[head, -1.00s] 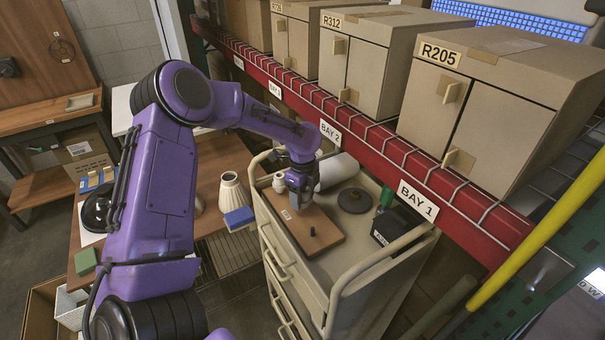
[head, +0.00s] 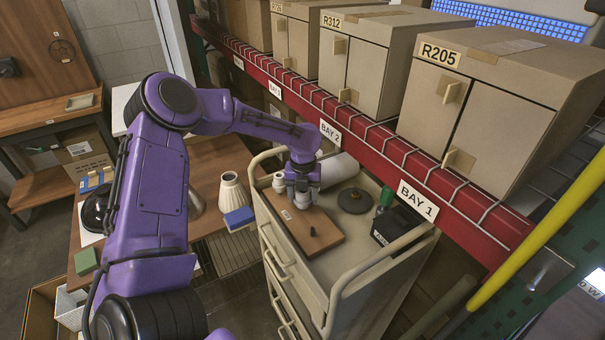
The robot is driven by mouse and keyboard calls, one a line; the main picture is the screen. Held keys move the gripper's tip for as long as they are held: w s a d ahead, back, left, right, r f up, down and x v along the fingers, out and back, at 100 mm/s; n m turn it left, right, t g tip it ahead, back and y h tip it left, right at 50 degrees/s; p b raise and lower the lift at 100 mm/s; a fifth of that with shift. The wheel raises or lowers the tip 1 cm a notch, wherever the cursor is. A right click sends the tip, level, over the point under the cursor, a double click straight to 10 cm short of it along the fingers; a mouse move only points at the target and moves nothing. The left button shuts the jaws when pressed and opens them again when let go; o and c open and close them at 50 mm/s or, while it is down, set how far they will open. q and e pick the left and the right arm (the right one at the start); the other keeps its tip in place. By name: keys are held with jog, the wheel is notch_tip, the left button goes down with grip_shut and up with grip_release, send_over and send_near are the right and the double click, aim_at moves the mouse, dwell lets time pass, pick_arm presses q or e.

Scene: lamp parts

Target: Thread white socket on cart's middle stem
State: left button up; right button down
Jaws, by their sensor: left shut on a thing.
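My left gripper (head: 303,196) reaches over the far part of a brown board on the cart (head: 262,222). It is shut on a pale piece that looks like the white socket, mostly hidden between the fingers. The brown board (head: 325,240) lies on the cart's top. A short dark stem (head: 313,231) stands bare near the board's near end. Another small white part (head: 279,181) stands at the far end, left of the gripper. The middle stem is hidden by the gripper, so I cannot tell whether the socket touches it. My right gripper is out of view.
On the cart top are a white cylinder (head: 338,169), a dark round disc (head: 356,201) and a black box (head: 397,228). A red shelf beam (head: 375,160) runs close behind the arm. A ribbed cream shade (head: 233,191) and a blue block (head: 239,217) are left of the cart.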

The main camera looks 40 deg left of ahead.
pick_arm(q)
jog(key=shift+s+f+m, duration=0.2)
jog(key=shift+f+m, duration=0.1)
jog(key=shift+m, duration=0.6)
jog(key=shift+d, duration=0.1)
jog(key=o, duration=0.9)
jog(key=shift+m, duration=0.6)
jog(key=o, duration=0.3)
jog(key=shift+w, duration=0.2)
jog(key=shift+o, duration=0.2)
jog(key=shift+r, duration=0.1)
